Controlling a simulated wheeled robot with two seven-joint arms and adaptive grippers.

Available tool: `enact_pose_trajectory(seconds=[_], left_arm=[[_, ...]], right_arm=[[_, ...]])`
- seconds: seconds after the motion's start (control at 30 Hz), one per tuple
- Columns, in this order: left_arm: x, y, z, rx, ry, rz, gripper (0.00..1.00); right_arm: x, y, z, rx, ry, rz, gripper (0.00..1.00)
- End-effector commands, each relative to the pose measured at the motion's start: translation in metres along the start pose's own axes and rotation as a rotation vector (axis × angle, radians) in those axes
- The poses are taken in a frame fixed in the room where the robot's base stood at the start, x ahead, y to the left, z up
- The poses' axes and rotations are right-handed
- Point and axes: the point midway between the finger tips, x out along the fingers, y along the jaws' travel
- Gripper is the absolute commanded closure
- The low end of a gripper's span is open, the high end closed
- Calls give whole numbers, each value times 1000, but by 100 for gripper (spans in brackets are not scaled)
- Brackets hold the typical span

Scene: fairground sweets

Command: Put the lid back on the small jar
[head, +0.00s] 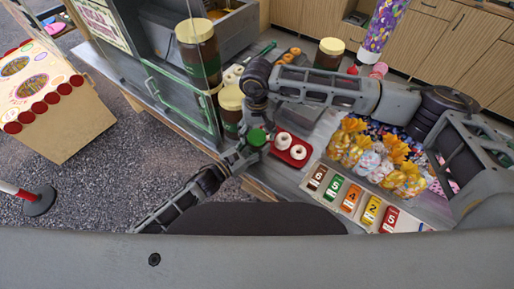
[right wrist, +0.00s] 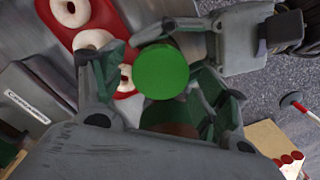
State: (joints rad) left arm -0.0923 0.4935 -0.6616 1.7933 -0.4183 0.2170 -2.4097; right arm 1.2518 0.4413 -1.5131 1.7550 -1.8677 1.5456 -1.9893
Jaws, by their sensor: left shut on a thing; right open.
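The round green lid (head: 256,137) is in the head view at the tip of my left gripper (head: 246,150), which is shut on it or on something just under it. It shows face-on in the right wrist view (right wrist: 161,71). My right gripper (right wrist: 160,88) is open, with one finger on each side of the green lid; I cannot tell whether they touch it. My left gripper (right wrist: 205,38) reaches in from the upper right there. A brown surface (right wrist: 170,130) shows below the lid, perhaps a jar. I cannot clearly make out the small jar.
A red tray (head: 300,157) with white ring doughnuts lies right of the grippers. Yellow-lidded brown jars (head: 198,50) stand behind them, one close by (head: 231,98). Bagged sweets (head: 368,163) and numbered cards (head: 351,199) fill the right side. A glass-fronted cabinet (head: 160,70) stands left.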

Motion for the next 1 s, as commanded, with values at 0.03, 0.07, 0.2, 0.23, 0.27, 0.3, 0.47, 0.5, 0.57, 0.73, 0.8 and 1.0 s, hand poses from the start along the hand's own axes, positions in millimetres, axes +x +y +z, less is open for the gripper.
enact_pose_trajectory(seconds=[0.03, 0.07, 0.2, 0.23, 0.27, 0.3, 0.47, 0.5, 0.57, 0.73, 0.8, 1.0], left_arm=[[0, 0, -1, 0, 1, 0, 100], [0, 0, -1, 0, 1, 0, 100], [0, 0, -1, 0, 1, 0, 100], [0, 0, -1, 0, 1, 0, 100], [0, 0, -1, 0, 1, 0, 100], [0, 0, -1, 0, 1, 0, 100], [0, 0, -1, 0, 1, 0, 100], [0, 0, 0, 0, 1, 0, 100], [0, 0, 0, 0, 1, 0, 100], [0, 0, 0, 0, 1, 0, 100], [0, 0, 0, 0, 1, 0, 100], [0, 0, -1, 0, 1, 0, 100]], right_arm=[[2, 0, 0, 0, 0, 0, 26], [3, 0, 0, 0, 0, 0, 26], [4, 0, 0, 0, 0, 0, 26], [4, 0, 0, 0, 0, 0, 26], [4, 0, 0, 0, 1, 0, 26], [4, 0, 0, 0, 1, 0, 26], [4, 0, 0, 0, 0, 0, 37], [4, 0, 0, 0, 0, 0, 42], [4, 0, 0, 0, 1, 0, 49], [4, 0, 0, 0, 1, 0, 71], [4, 0, 0, 0, 0, 0, 76], [4, 0, 0, 39, 0, 0, 76]])
